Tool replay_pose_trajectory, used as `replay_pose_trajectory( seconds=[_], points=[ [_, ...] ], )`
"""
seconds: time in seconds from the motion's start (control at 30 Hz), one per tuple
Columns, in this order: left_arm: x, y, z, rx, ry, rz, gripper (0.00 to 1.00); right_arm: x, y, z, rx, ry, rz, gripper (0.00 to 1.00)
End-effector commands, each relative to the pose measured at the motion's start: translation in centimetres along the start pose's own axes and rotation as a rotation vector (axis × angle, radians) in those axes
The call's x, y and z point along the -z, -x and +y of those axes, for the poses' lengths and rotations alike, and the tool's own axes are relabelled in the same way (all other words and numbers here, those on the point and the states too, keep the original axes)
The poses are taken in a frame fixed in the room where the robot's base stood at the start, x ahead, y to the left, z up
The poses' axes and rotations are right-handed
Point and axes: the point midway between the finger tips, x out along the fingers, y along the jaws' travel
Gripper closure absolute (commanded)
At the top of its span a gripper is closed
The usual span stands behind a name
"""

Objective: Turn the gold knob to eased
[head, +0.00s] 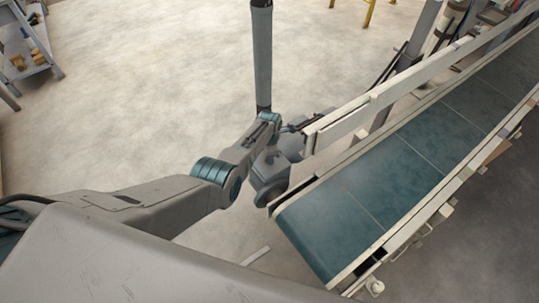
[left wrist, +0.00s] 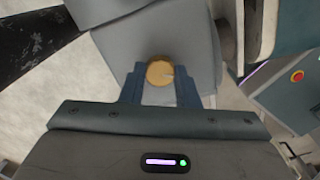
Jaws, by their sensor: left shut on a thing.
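The gold knob (left wrist: 160,73) shows in the left wrist view as a round gold disc with a small notch or mark at its right side. It sits in front of a grey housing (left wrist: 182,40). My left gripper (left wrist: 160,84) is shut on the knob, one finger on each side of it. In the head view my left arm reaches to the grey housing (head: 270,178) by the near end of the conveyor, and the fingers and knob are hidden there. No label for the eased setting is readable. My right gripper is not in view.
A conveyor with a teal belt (head: 400,165) and pale side rails (head: 400,85) runs up to the right, close beside my left arm. A red button (left wrist: 297,76) on a grey panel shows in the left wrist view. A shelf (head: 25,45) stands far left. The floor between is clear.

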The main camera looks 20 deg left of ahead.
Motion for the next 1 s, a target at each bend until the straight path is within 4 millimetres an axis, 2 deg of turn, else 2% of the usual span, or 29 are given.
replay_pose_trajectory(
  seconds=[0.27, 0.5, 1.0],
  points=[
    [0.1, 0.1, 0.2, -0.003, 0.220, 0.001, 0.94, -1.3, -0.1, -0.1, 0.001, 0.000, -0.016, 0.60],
    [0.1, 0.1, 0.1, -0.003, 0.345, 0.001, 0.94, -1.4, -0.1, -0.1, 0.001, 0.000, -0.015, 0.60],
    [0.1, 0.1, 0.1, -0.002, 0.414, 0.001, 0.94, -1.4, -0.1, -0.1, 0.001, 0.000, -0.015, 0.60]
  ],
)
